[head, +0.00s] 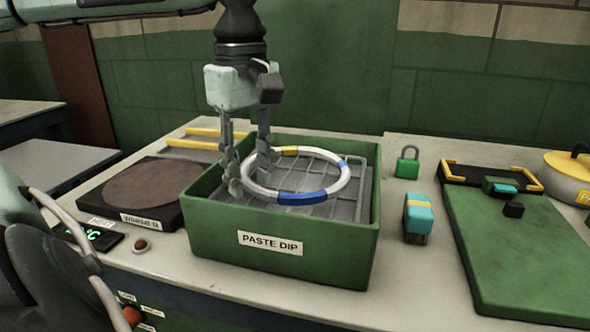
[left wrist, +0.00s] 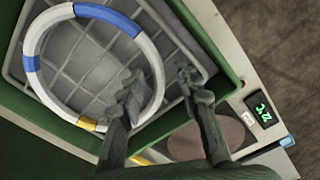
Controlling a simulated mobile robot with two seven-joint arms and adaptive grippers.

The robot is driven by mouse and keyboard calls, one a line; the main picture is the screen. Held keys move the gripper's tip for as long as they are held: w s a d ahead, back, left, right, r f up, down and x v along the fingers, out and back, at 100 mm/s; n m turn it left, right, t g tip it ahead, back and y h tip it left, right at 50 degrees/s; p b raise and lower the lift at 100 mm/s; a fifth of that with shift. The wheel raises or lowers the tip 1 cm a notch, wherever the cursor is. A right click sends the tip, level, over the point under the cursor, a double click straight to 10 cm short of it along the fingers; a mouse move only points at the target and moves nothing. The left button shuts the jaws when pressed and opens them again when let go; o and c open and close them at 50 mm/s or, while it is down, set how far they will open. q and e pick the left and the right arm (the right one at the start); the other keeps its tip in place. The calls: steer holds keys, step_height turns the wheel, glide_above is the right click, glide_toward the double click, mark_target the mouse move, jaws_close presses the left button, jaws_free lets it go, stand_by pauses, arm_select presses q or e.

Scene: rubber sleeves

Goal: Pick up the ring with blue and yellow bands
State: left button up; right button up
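The ring with blue and yellow bands (head: 303,198) is white with blue and yellow sections. It lies in the green box marked PASTE DIP (head: 220,240), over a grey wire rack (head: 360,190). In the left wrist view the whole ring (left wrist: 33,45) shows except where a finger may cover a little of it. My left gripper (head: 249,180) points down into the box at the ring's left side. Its fingers (left wrist: 160,82) are apart, one inside the ring and one outside, with the band between them and gaps visible. My right gripper is not in view.
Left of the box are a dark round plate (head: 150,184) and a green-lit display (head: 98,236). The box walls surround the ring.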

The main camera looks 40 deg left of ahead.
arm_select(q)
steer(key=shift+f, duration=0.25)
jaws_close()
steer(key=shift+r, duration=0.1)
